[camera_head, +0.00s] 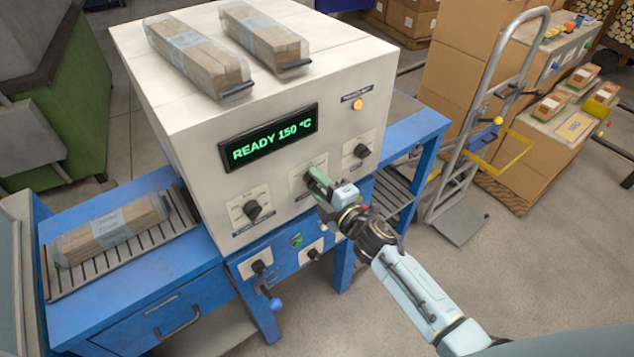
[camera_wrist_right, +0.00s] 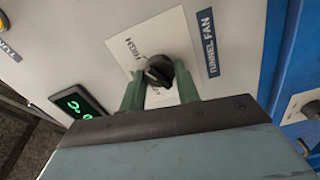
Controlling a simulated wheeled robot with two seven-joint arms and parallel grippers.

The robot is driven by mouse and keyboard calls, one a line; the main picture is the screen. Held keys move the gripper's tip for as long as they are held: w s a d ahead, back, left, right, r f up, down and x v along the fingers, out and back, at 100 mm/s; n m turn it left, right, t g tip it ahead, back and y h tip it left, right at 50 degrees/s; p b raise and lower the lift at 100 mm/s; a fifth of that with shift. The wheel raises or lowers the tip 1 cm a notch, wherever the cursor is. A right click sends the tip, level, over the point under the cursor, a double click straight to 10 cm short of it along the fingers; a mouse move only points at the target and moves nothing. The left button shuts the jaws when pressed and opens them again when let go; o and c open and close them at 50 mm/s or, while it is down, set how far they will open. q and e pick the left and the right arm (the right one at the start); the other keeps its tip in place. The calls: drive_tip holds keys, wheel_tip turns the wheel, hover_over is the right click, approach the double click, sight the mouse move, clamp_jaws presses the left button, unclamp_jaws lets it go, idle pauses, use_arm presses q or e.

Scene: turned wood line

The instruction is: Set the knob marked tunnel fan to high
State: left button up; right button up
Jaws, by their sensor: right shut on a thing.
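The tunnel fan knob (camera_wrist_right: 158,70) is black and sits on a pale plate (camera_wrist_right: 150,42) on the machine's front. A dark label strip reading TUNNEL FAN stands beside the plate in the right wrist view. The word HIGH is printed on the plate near the knob. My right gripper (camera_wrist_right: 158,88) has its two green fingers on either side of the knob and is shut on it. In the head view my right gripper (camera_head: 318,183) covers the knob on the middle plate (camera_head: 309,172). I cannot make out where the knob's pointer stands. My left gripper is not in view.
Other knobs sit left (camera_head: 253,210), right (camera_head: 361,151) and below (camera_head: 259,267) on the machine. The display (camera_head: 268,138) reads READY 150 °C. Wrapped wood bundles lie on top and on the left conveyor. A hand truck (camera_head: 480,120) stands right.

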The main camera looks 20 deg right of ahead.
idle(0.3)
drive_tip(key=o, duration=1)
drive_tip(key=shift+s, duration=0.1)
drive_tip(key=b+v, duration=0.1)
drive_tip(key=v, duration=1.2)
drive_tip(key=shift+s+d+r, duration=0.1)
